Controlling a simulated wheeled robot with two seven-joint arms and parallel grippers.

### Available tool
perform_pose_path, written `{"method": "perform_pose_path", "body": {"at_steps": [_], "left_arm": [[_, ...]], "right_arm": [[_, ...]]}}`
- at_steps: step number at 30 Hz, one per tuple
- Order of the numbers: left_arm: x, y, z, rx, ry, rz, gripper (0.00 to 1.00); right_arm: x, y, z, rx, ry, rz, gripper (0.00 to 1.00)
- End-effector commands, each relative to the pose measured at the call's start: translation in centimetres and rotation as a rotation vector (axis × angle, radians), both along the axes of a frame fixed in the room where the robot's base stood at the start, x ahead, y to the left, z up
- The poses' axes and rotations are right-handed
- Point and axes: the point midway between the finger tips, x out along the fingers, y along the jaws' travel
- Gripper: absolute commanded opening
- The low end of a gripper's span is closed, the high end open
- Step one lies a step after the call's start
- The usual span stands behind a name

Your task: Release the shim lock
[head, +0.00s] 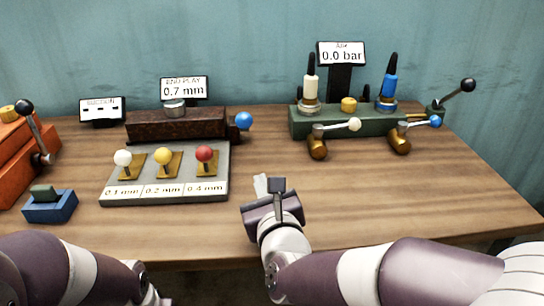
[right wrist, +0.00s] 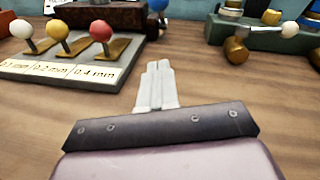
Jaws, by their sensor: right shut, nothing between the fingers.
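A dark brown block (head: 178,126) stands at the back left of the bench with a blue ball knob (head: 243,120) at its right end. I cannot tell for sure which part is the shim lock. A grey tray (head: 165,196) in front of it holds three brass shims with white (head: 123,157), yellow (head: 163,155) and red (head: 204,153) knobs, labelled 0.1, 0.2 and 0.4 mm. My right gripper (head: 261,184) is shut and empty, to the right of the tray. Its closed fingers (right wrist: 157,84) show in the right wrist view, apart from everything. My left gripper is out of view.
The end play display (head: 184,88) reads 0.7 mm and another display (head: 341,54) reads 0.0 bar. A green manifold (head: 330,124) with levers stands at the back right. An orange unit (head: 14,160) and a blue block (head: 50,208) are at left. The right front is clear.

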Motion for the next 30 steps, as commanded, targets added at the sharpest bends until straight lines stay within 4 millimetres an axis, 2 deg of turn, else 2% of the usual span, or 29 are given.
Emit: {"method": "perform_pose_path", "body": {"at_steps": [1, 3, 14, 17, 29, 30], "left_arm": [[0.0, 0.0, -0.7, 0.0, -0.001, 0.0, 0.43], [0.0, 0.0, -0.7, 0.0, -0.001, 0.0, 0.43], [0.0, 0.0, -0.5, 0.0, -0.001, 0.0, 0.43], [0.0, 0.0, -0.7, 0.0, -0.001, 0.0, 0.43], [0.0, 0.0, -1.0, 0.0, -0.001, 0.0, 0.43], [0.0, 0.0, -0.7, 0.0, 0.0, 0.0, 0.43]], "right_arm": [[-0.1, 0.2, -0.3, 0.045, -0.011, -0.005, 0.0], [-0.1, 0.1, 0.0, 0.081, -0.02, -0.013, 0.0], [0.4, 0.2, 0.2, 0.084, -0.02, -0.014, 0.0], [1.6, 0.3, 0.0, 0.082, -0.017, -0.015, 0.0], [10.1, 1.4, -0.3, 0.082, -0.017, -0.014, 0.0], [10.6, 1.6, 0.5, 0.083, -0.021, -0.015, 0.0]]}}
